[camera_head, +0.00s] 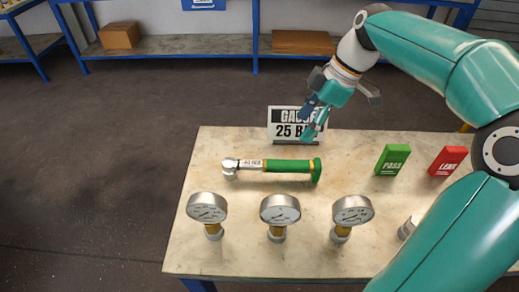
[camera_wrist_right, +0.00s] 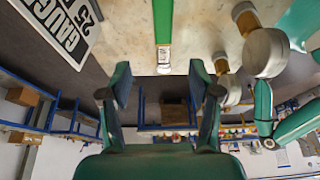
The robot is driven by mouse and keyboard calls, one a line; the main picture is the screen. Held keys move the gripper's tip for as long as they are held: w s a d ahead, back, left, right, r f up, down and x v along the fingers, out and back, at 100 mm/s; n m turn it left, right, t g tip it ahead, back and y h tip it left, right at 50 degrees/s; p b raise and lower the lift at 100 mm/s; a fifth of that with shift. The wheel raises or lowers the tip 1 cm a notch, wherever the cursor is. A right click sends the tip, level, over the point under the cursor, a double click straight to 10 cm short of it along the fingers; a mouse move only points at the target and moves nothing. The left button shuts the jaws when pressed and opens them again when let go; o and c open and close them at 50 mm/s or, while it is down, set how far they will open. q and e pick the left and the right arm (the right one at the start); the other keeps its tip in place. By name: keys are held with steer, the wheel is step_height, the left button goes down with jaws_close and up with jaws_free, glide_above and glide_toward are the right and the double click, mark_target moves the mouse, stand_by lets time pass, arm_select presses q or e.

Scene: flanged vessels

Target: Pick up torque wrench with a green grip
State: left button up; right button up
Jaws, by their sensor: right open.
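The torque wrench (camera_head: 272,166) lies across the table, its green grip to the right and its round metal head to the left. In the right wrist view part of its green grip (camera_wrist_right: 163,20) shows at the top, in line with the gap between the fingers. My right gripper (camera_head: 308,122) is open and empty, above and behind the grip's right end, in front of the gauge sign. Both its fingers (camera_wrist_right: 162,85) show spread apart in the right wrist view, apart from the wrench. My left gripper is not in view.
Three dial gauges (camera_head: 280,209) stand along the table's (camera_head: 240,255) front. The "25 B" gauge sign (camera_head: 283,117) stands at the back edge. A green PASS block (camera_head: 393,159) and a red block (camera_head: 447,160) are to the right. Table between wrench and PASS block is clear.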

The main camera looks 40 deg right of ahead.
mark_target(279, 162)
steer(key=b+x, duration=0.1)
steer(key=x, duration=0.9)
steer(key=shift+w+f, duration=0.1)
steer(key=shift+f, duration=0.25)
steer(key=x, duration=0.5)
steer(key=shift+s+a, duration=0.25)
steer(key=shift+a, duration=0.1)
steer(key=shift+w+a+f, duration=0.1)
steer(key=shift+w+f, duration=0.1)
steer(key=shift+f, duration=0.2)
steer(key=shift+r, duration=0.1)
jaws_close()
